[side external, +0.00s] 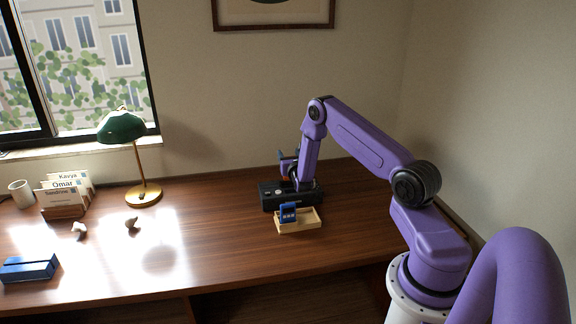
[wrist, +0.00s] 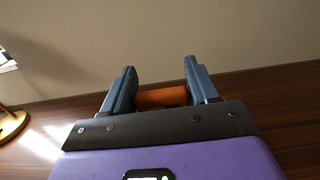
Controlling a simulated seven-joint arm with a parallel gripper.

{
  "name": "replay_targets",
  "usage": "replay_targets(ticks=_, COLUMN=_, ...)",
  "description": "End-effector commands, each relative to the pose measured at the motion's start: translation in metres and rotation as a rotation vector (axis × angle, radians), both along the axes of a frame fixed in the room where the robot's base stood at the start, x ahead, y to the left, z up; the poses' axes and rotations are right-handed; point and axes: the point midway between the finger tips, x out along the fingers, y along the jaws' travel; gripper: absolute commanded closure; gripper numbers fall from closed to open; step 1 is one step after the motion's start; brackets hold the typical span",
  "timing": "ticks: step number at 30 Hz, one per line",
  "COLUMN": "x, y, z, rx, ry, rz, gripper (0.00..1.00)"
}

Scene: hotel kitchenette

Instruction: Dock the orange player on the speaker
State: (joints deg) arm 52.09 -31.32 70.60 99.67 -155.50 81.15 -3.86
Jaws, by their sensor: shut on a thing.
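The orange player (wrist: 162,97) sits between the two fingers of my gripper (wrist: 161,78) in the wrist view, with a finger on each side. My gripper is shut on it. In the side view my gripper (side external: 288,160) is at the black speaker (side external: 270,198), over its back part. The speaker does not show clearly in the wrist view.
A light wooden tray (side external: 300,227) with a blue player (side external: 288,212) stands just in front of the speaker. A green lamp (side external: 122,127), a card holder (side external: 62,212), a mug (side external: 21,194) and a blue box (side external: 29,268) are to the left.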

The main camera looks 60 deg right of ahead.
Motion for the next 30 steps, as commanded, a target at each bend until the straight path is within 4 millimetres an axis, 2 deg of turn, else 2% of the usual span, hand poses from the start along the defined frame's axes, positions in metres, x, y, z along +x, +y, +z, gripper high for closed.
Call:
replay_targets(ticks=8, x=0.009, y=-0.006, z=-0.014, rx=-0.001, ry=-0.001, rz=0.000, gripper=0.78)
replay_targets(ticks=15, x=0.009, y=-0.006, z=-0.041, rx=0.001, ry=0.001, rz=0.000, gripper=0.78)
replay_targets(ticks=29, x=0.009, y=-0.006, z=-0.046, rx=0.000, ry=-0.001, rz=0.000, gripper=0.78)
replay_targets(ticks=30, x=0.009, y=-0.006, z=-0.046, rx=0.001, ry=-0.001, rz=0.000, gripper=0.28)
